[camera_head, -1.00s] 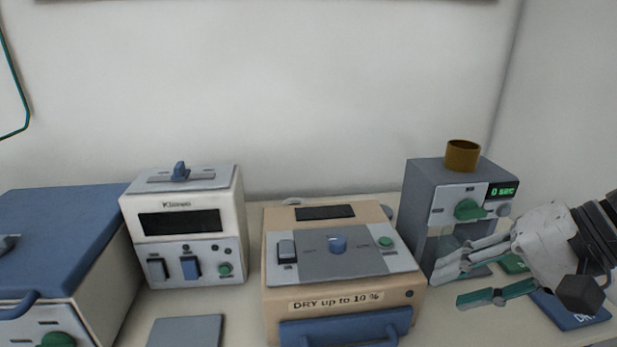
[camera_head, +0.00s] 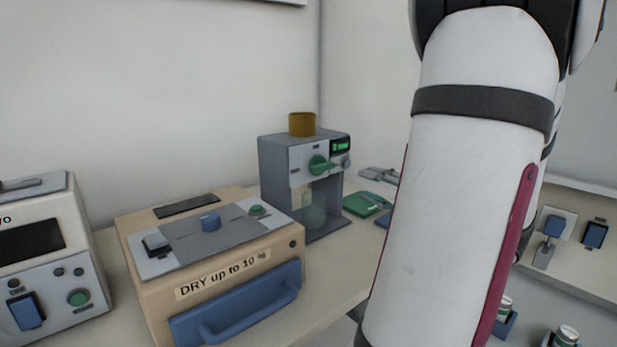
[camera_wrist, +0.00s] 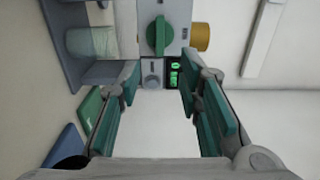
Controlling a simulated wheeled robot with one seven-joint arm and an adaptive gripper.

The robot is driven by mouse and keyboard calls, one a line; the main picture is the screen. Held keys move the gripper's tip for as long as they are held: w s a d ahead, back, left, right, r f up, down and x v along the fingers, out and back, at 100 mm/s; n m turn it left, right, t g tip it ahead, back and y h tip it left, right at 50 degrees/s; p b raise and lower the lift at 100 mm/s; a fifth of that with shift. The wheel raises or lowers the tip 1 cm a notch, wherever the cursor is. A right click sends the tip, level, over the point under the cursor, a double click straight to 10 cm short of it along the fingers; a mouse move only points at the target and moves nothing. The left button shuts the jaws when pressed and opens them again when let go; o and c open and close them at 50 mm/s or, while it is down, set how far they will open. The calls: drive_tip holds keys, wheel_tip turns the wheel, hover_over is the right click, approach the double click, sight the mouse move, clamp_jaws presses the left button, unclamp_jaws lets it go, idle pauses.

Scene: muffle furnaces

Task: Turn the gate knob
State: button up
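The grey machine (camera_head: 273,178) stands at the back of the counter. Its front panel has a large green knob (camera_head: 318,165) with its handle lying roughly sideways, and a smaller grey knob (camera_head: 346,162) beneath a lit green display (camera_head: 340,146). I cannot read which one is labelled gate. In the wrist view, turned sideways, the green knob (camera_wrist: 158,36) and the small knob (camera_wrist: 152,80) lie ahead of my gripper (camera_wrist: 158,85). Its fingers are spread with nothing between them, apart from the panel. In the head view my arm hides my gripper.
A brown cup (camera_head: 302,124) sits on top of the machine, and a glass jar (camera_head: 313,212) stands under it. A tan dryer (camera_head: 150,290) with a blue handle is to the left. A green item (camera_head: 366,204) lies to the right. Shelves (camera_head: 580,262) are at far right.

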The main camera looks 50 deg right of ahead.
sight(325, 168)
drive_tip(key=b+x, duration=0.1)
drive_tip(key=x, duration=1.2)
drive_tip(key=shift+a, duration=0.15)
drive_tip(key=shift+c, duration=0.6)
clamp_jaws()
